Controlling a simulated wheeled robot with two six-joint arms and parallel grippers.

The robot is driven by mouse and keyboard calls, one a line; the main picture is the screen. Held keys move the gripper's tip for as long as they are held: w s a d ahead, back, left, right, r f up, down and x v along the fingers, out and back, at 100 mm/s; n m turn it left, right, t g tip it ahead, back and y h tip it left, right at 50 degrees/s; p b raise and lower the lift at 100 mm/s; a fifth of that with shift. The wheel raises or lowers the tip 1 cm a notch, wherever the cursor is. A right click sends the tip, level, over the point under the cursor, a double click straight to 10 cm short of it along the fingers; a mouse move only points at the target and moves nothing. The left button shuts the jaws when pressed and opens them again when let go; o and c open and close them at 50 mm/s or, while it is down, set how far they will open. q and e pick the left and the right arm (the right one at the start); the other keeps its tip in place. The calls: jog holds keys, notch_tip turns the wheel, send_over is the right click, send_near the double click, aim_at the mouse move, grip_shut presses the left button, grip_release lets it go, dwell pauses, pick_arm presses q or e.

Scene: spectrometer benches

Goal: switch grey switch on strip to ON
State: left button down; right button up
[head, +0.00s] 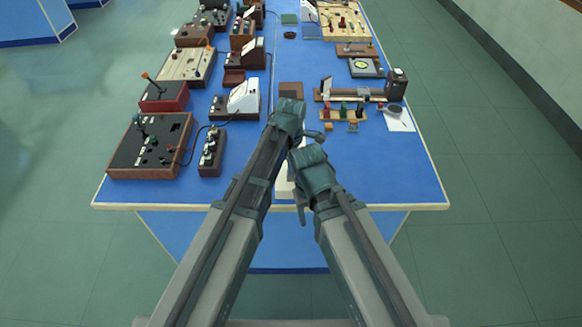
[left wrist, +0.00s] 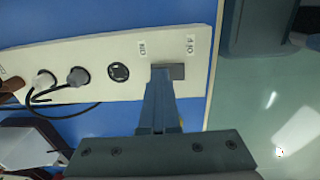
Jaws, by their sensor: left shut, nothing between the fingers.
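A pale strip (left wrist: 60,58) lies on the blue table in the left wrist view. A grey switch (left wrist: 176,70) sits near its right end, between two small labels too small to read surely. My left gripper (left wrist: 161,82) is shut and empty, with its tips over the left part of the switch; I cannot tell whether they touch it. The gripper hides part of the switch, so its position is unclear. In the head view the strip (head: 284,184) shows only as a pale patch between my forearms. My right gripper does not show clearly.
Instrument boxes (head: 150,145) crowd the left of the blue table (head: 400,175). A rail with mounts (head: 355,95) stands at right. The front right is clear.

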pick_arm(q)
jog(key=shift+f, duration=0.35)
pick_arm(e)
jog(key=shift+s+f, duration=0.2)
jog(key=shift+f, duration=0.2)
